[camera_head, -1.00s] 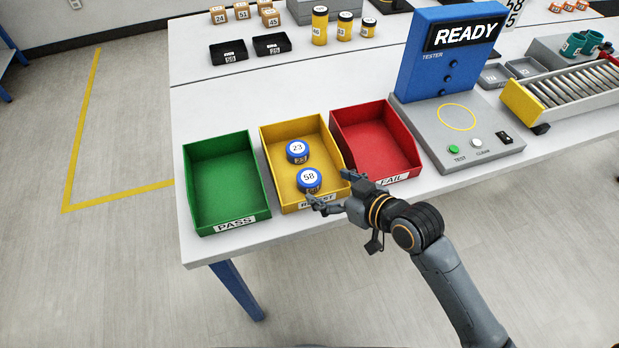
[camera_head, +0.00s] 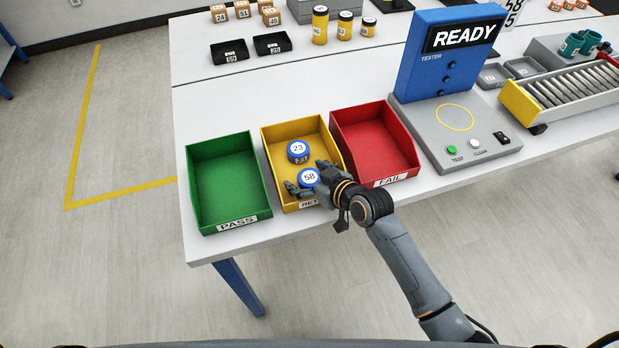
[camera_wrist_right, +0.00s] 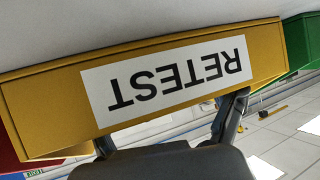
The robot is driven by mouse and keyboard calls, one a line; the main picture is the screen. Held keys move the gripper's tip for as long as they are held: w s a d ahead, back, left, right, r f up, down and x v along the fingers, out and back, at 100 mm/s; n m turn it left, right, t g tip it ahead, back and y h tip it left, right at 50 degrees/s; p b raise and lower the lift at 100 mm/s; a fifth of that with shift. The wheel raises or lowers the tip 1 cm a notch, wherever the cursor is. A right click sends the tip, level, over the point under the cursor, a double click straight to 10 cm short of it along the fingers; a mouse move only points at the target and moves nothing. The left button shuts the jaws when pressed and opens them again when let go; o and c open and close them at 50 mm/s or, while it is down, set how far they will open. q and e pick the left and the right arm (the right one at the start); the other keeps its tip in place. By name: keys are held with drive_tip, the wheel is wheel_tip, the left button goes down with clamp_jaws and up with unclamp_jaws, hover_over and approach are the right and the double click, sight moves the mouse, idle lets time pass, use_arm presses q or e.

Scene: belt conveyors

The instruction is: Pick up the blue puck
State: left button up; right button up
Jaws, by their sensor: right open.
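Two blue pucks with white number tops are in the yellow RETEST bin (camera_head: 271,150). Puck 23 (camera_head: 298,149) is toward the back, and puck 58 (camera_head: 308,177) is near the front. My right gripper (camera_head: 304,177) is open at the front of the bin, its fingers spread to either side of puck 58. Whether the fingers touch it I cannot tell. In the right wrist view the bin's front wall with its upside-down RETEST label (camera_wrist_right: 178,76) fills the picture, and no puck shows. My left gripper is in neither view.
The green PASS bin (camera_head: 258,213) stands left of the yellow bin and the red FAIL bin (camera_head: 401,131) right of it. The grey tester (camera_head: 428,129) with its blue READY panel is further right. Two black trays (camera_head: 271,44) lie behind. The white table is clear between.

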drive_tip(key=c, duration=1.3)
drive_tip(key=shift+r, duration=0.15)
